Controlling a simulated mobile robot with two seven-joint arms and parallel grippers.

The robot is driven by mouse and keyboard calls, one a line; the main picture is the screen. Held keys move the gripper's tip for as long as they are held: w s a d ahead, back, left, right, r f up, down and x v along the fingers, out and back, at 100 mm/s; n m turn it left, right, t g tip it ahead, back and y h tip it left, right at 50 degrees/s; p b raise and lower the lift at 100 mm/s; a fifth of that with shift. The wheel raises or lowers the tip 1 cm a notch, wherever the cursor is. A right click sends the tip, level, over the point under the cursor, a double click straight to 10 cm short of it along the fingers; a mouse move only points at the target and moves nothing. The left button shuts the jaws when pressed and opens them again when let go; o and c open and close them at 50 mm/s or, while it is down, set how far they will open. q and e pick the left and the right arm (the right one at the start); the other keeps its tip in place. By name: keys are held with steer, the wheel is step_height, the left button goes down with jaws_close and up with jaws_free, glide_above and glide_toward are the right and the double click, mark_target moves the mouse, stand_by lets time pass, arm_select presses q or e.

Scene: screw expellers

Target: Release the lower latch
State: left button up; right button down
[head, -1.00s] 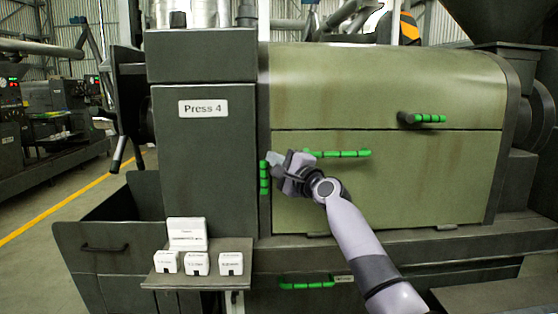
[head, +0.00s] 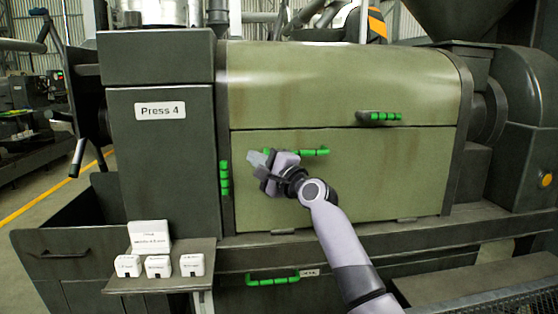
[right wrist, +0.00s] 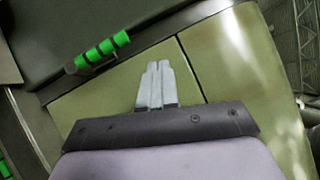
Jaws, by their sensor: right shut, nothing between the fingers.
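A green vertical latch handle (head: 224,178) sits on the dark frame at the left edge of the lower green panel (head: 350,185). It also shows in the right wrist view (right wrist: 102,52), to the upper left of my fingers. My right gripper (head: 257,160) is in front of the panel's upper left part, just right of this handle and apart from it. Its fingers (right wrist: 158,84) are shut together and empty. A green horizontal handle (head: 312,152) on the lower panel is partly hidden behind the gripper. My left gripper is not in view.
The upper cover (head: 300,85) has a green handle (head: 380,117). A lower green handle (head: 272,280) is below the ledge. A shelf (head: 200,254) with white boxes (head: 158,265) juts out at lower left. The "Press 4" cabinet (head: 160,180) stands left of the panels.

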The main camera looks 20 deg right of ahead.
steer(key=r+v, duration=0.1)
steer(key=v, duration=0.6)
steer(key=shift+d+r, duration=0.15)
steer(key=shift+r, duration=0.25)
steer(key=s+f+n+g+h, duration=0.2)
steer(key=s+f+n, duration=0.25)
steer(key=f, duration=1.05)
steer(key=s+f+n+g+h, duration=0.25)
steer(key=s+f, duration=0.35)
steer(key=f, duration=0.9)
steer(key=s+a+f+n+g, duration=0.1)
steer(key=s+f+n, duration=0.5)
steer(key=s, duration=0.7)
steer(key=s+a+f+n+g, duration=0.2)
steer(key=s+f+n, duration=0.4)
steer(key=s+f, duration=0.4)
steer(key=s, duration=0.3)
steer(key=shift+s+f, duration=0.2)
steer(key=shift+f, duration=0.2)
steer(key=shift+a+g, duration=0.15)
steer(key=shift+g, duration=0.2)
